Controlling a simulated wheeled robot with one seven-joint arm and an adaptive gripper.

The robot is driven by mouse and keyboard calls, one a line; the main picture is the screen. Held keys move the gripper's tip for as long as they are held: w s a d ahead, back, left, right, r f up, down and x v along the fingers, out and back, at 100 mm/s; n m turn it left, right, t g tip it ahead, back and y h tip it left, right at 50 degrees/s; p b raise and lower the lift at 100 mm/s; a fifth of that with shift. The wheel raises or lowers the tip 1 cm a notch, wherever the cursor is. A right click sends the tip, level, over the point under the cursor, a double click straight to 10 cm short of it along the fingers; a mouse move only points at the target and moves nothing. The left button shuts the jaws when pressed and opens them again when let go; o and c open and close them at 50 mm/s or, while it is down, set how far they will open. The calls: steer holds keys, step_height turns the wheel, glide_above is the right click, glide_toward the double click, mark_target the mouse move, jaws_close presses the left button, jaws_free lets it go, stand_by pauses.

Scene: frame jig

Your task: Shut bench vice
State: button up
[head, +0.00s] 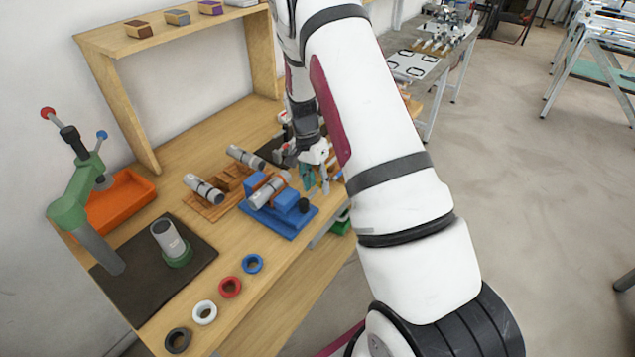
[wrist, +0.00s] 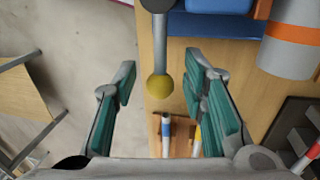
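The bench vice (head: 283,223) is blue and stands on the wooden bench, with blue jaw blocks and a dark round end on its near right side. A grey cylinder with an orange band (head: 268,190) lies at the jaws; I cannot tell how wide the jaw gap is. In the wrist view, a grey handle rod (wrist: 159,45) ends in a yellow ball (wrist: 159,87), beside the blue vice body (wrist: 213,24). My gripper (wrist: 160,75) is open, its teal fingers on either side of the ball, apart from it. In the head view, my gripper (head: 314,180) is right of the vice.
Grey cylinders (head: 203,189) lie on a wooden rack (head: 218,208) left of the vice. A green press (head: 72,205), an orange bin (head: 120,203) and several coloured rings (head: 230,287) are further left. Small tools (wrist: 166,130) lie below my gripper. A shelf (head: 130,97) stands behind.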

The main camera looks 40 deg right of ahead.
jaws_close()
